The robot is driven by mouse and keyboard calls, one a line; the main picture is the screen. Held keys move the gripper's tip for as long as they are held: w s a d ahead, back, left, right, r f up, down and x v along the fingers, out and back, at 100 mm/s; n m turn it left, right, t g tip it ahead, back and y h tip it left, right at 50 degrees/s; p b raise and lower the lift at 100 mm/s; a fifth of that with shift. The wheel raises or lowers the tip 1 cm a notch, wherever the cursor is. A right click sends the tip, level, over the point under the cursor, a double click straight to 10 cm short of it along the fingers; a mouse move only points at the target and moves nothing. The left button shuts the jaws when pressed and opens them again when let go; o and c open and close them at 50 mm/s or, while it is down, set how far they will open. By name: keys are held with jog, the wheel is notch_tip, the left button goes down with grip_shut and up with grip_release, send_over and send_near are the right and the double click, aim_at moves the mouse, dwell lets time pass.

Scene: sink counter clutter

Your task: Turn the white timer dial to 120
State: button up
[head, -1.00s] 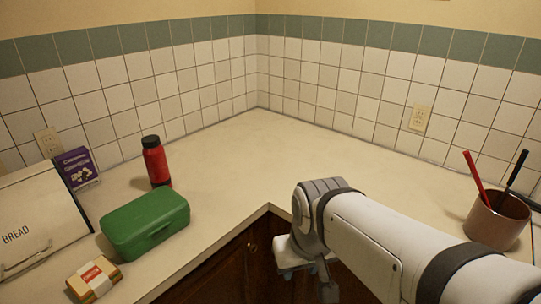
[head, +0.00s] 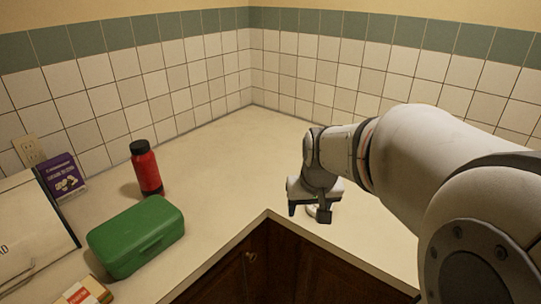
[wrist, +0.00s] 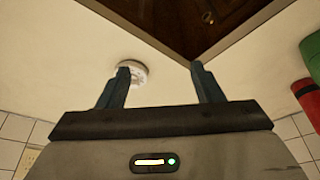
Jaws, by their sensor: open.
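The white timer dial (wrist: 140,73) is a small round disc on the cream counter in the wrist view, partly covered by the left finger. Its markings are too small to read. In the head view, a bit of white (head: 313,210) shows between the fingers, mostly hidden by my gripper. My gripper (head: 308,212) points down over the counter near its inner corner. In the wrist view, my gripper (wrist: 160,68) is open with nothing between its fingers; the dial lies behind the left fingertip, off the centre of the gap. I cannot tell whether they touch.
A green box (head: 137,237), red bottle (head: 148,170), purple packet (head: 64,177) and bread bin (head: 30,228) stand on the left counter. The inner counter edge and dark cabinet (head: 290,262) lie close by. The back corner counter is clear.

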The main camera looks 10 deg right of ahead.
jog(key=w+d+f+m, duration=0.2)
jog(key=w+d+f, duration=0.1)
jog(key=w+d, duration=0.7)
jog(key=shift+t+h, duration=0.3)
jog(key=x, duration=0.5)
jog(key=p+x, duration=0.1)
jog(key=x, duration=0.2)
jog(key=shift+w+a, duration=0.3)
jog(key=shift+c, duration=0.6)
jog(key=c, duration=0.9)
jog(key=shift+a+m+h, duration=0.1)
jog(key=shift+m+h, duration=0.2)
jog(key=shift+m, duration=0.3)
